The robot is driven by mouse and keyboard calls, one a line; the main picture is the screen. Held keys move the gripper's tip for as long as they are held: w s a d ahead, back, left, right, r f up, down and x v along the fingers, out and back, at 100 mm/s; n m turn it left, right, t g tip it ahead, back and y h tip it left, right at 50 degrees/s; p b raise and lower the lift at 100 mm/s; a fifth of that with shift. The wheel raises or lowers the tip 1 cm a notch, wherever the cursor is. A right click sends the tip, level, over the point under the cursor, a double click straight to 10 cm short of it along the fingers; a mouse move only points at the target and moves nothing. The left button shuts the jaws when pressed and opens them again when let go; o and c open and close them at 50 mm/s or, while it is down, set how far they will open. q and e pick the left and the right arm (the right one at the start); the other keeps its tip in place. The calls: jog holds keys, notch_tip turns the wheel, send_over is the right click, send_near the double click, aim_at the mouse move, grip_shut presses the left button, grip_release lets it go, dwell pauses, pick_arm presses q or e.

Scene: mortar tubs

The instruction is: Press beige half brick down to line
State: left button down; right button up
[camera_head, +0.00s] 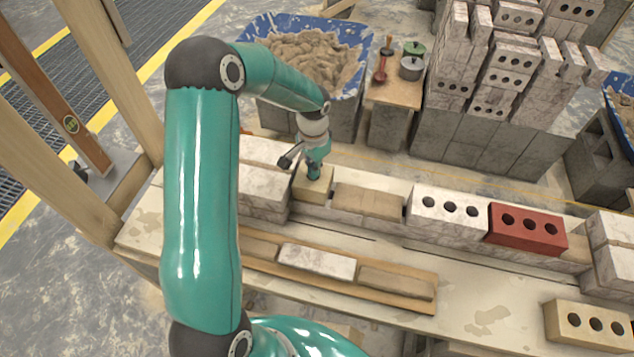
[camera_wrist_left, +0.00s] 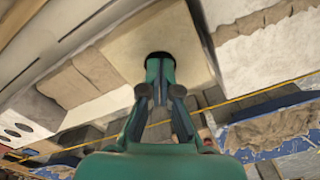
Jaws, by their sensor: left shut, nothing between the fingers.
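In the left wrist view the fingertips (camera_wrist_left: 160,60) meet the cream top face of the half brick (camera_wrist_left: 128,46). I cannot tell how firmly they touch. My right gripper is not in view.
Along the course stand a white three-hole brick (camera_head: 449,206) and a red three-hole brick (camera_head: 527,230). A board with several bricks (camera_head: 317,261) lies in front. A blue mortar tub (camera_head: 358,72), a tool stand (camera_head: 394,92) and a brick stack (camera_head: 480,140) are behind.

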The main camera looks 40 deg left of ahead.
pick_arm(q)
jog(key=shift+f+b, duration=0.3)
jog(key=shift+b, duration=0.05)
dwell(1.3)
jog(key=shift+r, duration=0.15)
jog(key=shift+r+p, duration=1.65)
jog(key=shift+r, duration=0.85)
jog(key=shift+f, duration=0.1)
